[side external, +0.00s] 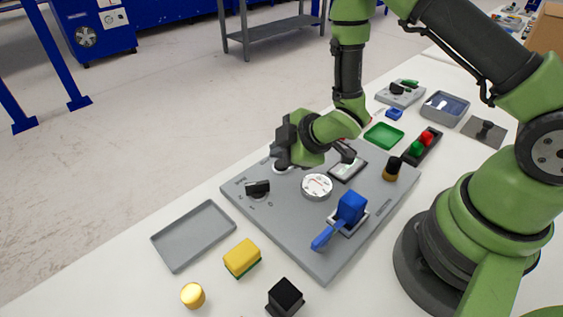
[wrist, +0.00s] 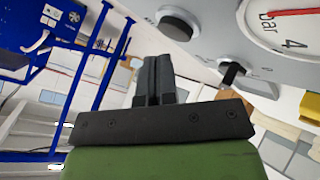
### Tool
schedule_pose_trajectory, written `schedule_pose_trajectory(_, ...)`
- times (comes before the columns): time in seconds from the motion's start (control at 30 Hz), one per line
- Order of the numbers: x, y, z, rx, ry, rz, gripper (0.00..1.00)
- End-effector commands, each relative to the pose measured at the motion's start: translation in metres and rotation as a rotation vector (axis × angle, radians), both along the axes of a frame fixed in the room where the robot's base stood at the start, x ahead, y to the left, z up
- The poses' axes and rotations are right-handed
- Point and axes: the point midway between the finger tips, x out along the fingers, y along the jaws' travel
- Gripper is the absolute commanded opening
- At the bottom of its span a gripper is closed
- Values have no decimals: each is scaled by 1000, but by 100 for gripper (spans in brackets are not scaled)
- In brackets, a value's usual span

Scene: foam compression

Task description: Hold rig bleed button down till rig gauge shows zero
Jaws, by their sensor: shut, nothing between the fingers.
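The rig is a grey panel (side external: 290,235) on the white table. Its round white gauge (side external: 317,186) sits near the panel's middle. The gauge also fills the top right of the wrist view (wrist: 285,25), partly cut off, with a red needle, "bar" and a 4; I cannot read its value. My gripper (side external: 281,164) is shut and empty, low over the panel's far-left part. A round part with a pale rim, perhaps the bleed button (wrist: 178,22), shows just beyond the fingertips (wrist: 154,60) in the wrist view. I cannot tell whether they touch it.
A black knob (side external: 258,188) is left of the gauge; a blue valve with a lever (side external: 350,208) is at the front right. A black-and-gold knob (side external: 393,168) stands farther right. A grey tray (side external: 157,238), yellow block (side external: 242,257) and black block (side external: 285,298) lie off the panel.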

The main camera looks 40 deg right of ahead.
Motion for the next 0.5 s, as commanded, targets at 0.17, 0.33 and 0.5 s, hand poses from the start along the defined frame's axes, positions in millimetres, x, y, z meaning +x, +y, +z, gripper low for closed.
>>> schedule_pose_trajectory(0.17,0,0,0,0,0,0,0)
schedule_pose_trajectory(0.33,0,0,-1,0,0,0,0)
schedule_pose_trajectory(0.5,0,0,-7,0,2,-1,0)
